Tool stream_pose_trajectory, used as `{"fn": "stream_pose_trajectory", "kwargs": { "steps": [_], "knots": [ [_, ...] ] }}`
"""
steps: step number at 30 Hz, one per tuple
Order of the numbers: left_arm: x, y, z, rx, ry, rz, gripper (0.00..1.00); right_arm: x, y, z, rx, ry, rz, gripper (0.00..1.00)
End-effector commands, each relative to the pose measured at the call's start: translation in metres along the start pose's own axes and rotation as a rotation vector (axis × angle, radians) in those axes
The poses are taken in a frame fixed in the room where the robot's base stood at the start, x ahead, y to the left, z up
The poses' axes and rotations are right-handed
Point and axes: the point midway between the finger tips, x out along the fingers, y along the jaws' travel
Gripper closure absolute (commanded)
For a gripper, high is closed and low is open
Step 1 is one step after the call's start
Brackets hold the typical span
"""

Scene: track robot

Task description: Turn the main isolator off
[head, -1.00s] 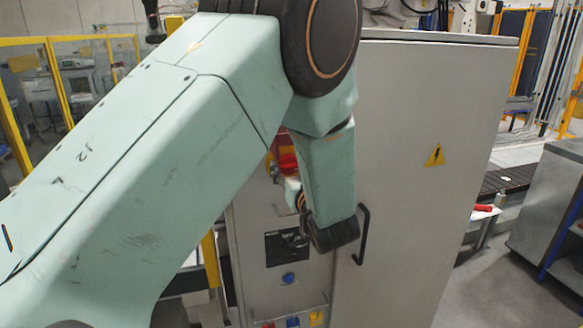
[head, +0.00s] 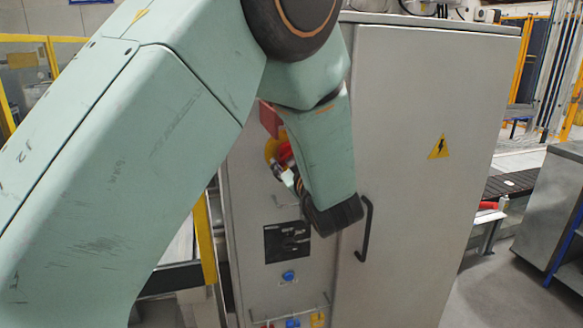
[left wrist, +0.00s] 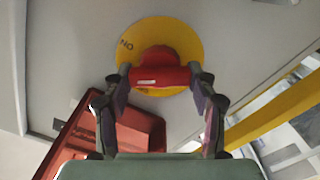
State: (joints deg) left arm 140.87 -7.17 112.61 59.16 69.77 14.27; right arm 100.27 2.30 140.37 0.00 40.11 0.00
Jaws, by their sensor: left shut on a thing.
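The main isolator is a red rotary handle (left wrist: 160,76) on a round yellow plate (left wrist: 186,36) on the cabinet's narrow grey panel. In the left wrist view the fingers of my left gripper (left wrist: 159,84) are on both ends of the red handle and shut on it. In the head view my left arm covers much of the isolator; part of the red handle (head: 285,152) shows beside the left gripper (head: 290,177). My right gripper is not in view.
The grey cabinet (head: 420,100) has a door with a black handle (head: 366,228) and a warning triangle. Below the isolator are a black plate (head: 287,242) and a blue button (head: 288,276). A yellow post (head: 204,240) stands left.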

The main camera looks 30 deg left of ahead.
Motion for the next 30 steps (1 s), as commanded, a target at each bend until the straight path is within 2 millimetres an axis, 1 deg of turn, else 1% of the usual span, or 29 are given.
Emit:
{"fn": "stream_pose_trajectory", "kwargs": {
  "steps": [1,8,18,24,30],
  "knots": [
    [0.0,-0.002,0.002,-0.047,0.006,0.003,0.74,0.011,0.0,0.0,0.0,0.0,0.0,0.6],
    [0.0,-0.003,0.002,-0.266,0.006,0.003,0.74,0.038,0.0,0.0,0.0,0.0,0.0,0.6],
    [0.0,-0.005,0.003,-0.585,0.005,0.004,0.74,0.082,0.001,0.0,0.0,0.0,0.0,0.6],
    [0.0,-0.005,0.003,-0.744,0.005,0.004,0.74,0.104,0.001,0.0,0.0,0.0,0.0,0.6],
    [0.0,-0.006,0.003,-0.859,0.003,0.001,0.74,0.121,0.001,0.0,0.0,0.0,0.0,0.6]
  ]
}}
